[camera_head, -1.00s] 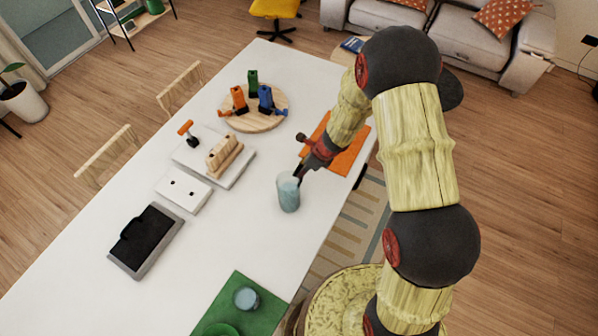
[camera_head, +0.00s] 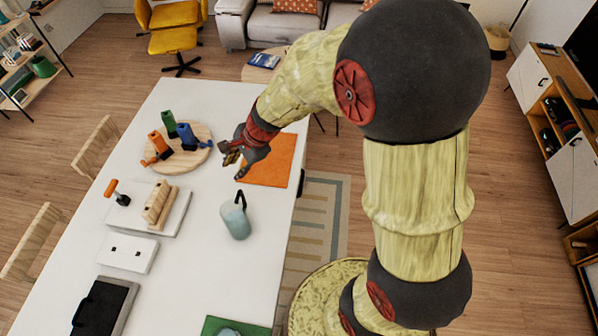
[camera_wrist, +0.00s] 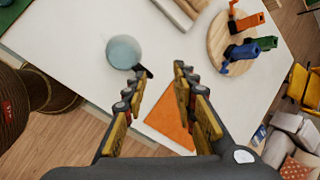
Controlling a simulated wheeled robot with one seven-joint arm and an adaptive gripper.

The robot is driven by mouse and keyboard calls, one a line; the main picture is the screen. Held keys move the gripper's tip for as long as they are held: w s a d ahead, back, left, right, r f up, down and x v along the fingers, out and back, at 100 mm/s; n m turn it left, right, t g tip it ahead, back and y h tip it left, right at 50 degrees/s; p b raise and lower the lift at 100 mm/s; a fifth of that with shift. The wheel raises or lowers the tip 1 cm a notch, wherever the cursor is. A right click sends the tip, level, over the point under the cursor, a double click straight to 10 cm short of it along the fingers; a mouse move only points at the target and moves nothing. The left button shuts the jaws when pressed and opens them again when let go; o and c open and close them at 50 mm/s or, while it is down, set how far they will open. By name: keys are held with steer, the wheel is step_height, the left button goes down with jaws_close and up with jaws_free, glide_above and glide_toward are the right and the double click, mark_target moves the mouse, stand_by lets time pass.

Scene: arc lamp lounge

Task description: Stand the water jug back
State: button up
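The water jug (camera_head: 236,220) is pale blue with a dark handle and stands upright on the white table, off both mats. In the wrist view the jug (camera_wrist: 122,52) shows from above, its dark handle (camera_wrist: 143,71) pointing toward my fingers. My gripper (camera_head: 235,166) is above the table beyond the jug, near the left edge of the orange mat (camera_head: 277,165). In the wrist view my gripper (camera_wrist: 158,78) has its fingers apart with nothing between them. It is clear of the jug.
A round wooden board (camera_head: 200,155) with orange, green and blue pieces lies at the far left. A white board (camera_head: 171,222) with a wooden block and a white box (camera_head: 128,255) lie left of the jug. A green mat (camera_head: 216,325) with a cup is at the near edge.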

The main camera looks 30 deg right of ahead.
steer(key=s+d+r+n+h, duration=0.1)
steer(key=s+d+r+n, duration=0.1)
steer(key=s+r+n, duration=1)
steer(key=s+d+r+n+t+h, duration=0.1)
steer(key=s+d+r+n+h, duration=0.2)
steer(key=s+d+r, duration=0.3)
steer(key=s+r+n, duration=0.1)
steer(key=s, duration=0.3)
steer(key=shift+s+d+r+n+t, duration=0.2)
steer(key=shift+s+n+t, duration=0.1)
steer(key=shift+n+t, duration=0.1)
step_height(320, 180, down, 24)
steer(key=b, duration=2.3)
steer(key=shift+r+b, duration=0.2)
steer(key=shift+b, duration=0.1)
